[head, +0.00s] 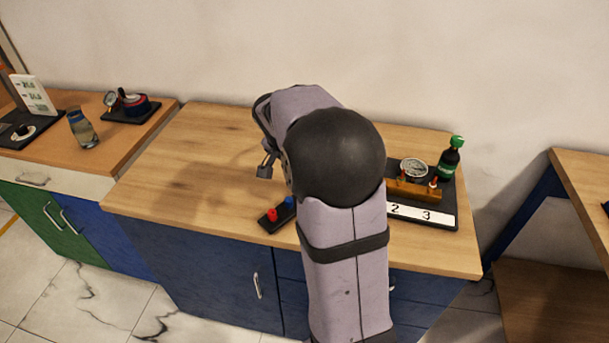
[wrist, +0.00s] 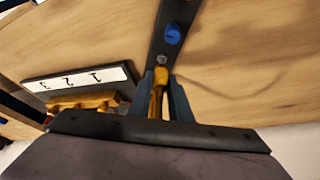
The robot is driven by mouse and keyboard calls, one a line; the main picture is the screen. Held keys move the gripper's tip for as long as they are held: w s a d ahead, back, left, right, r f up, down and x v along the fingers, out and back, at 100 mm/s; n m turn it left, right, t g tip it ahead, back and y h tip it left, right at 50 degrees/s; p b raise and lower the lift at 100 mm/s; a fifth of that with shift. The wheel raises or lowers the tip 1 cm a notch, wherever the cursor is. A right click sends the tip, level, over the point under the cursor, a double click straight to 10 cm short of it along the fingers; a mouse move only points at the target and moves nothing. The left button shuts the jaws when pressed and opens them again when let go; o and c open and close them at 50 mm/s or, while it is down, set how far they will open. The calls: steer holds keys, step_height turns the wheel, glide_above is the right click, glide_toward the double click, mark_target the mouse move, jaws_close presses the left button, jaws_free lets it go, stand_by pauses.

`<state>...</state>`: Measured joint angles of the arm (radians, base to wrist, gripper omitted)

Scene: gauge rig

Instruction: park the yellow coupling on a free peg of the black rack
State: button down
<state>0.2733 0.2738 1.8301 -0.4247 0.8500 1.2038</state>
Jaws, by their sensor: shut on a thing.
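In the wrist view, my gripper (wrist: 161,82) is shut on the yellow coupling (wrist: 158,101), which shows as a narrow yellow piece between the two fingers. The black rack (wrist: 157,43) lies just beyond the fingertips. In the head view, my gripper (head: 266,169) is above the bench behind the rack (head: 268,222); the yellow coupling is hidden there.
A black base plate (head: 442,211) with a numbered strip (head: 424,214), a brass block (head: 412,190), a gauge (head: 413,168) and a green-capped bottle (head: 450,158) stands at the bench's right. The bench's left part (head: 190,165) is clear. My arm hides the middle.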

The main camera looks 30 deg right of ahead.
steer(key=shift+f+b, duration=1.05)
steer(key=shift+f, duration=0.15)
stand_by(0.4)
steer(key=c, duration=1.2)
jaws_free()
steer(key=shift+b+v, duration=0.3)
steer(key=shift+v, duration=3.4)
steer(key=s+a+f+n+g+y+p, duration=0.1)
steer(key=s+a+f+n+y+p, duration=0.15)
steer(key=s+a+n+p, duration=0.4)
steer(key=s+a+f+n+g+y+p, duration=0.1)
steer(key=s+a+f+n+y+p, duration=0.15)
steer(key=s+a+n, duration=0.7)
steer(key=f+b, duration=1)
steer(key=f, duration=0.1)
steer(key=s+f+m+b, duration=0.1)
steer(key=f+b, duration=1)
steer(key=s+a+f+m+b, duration=0.1)
steer(key=f+b, duration=1)
steer(key=shift+h, duration=0.4)
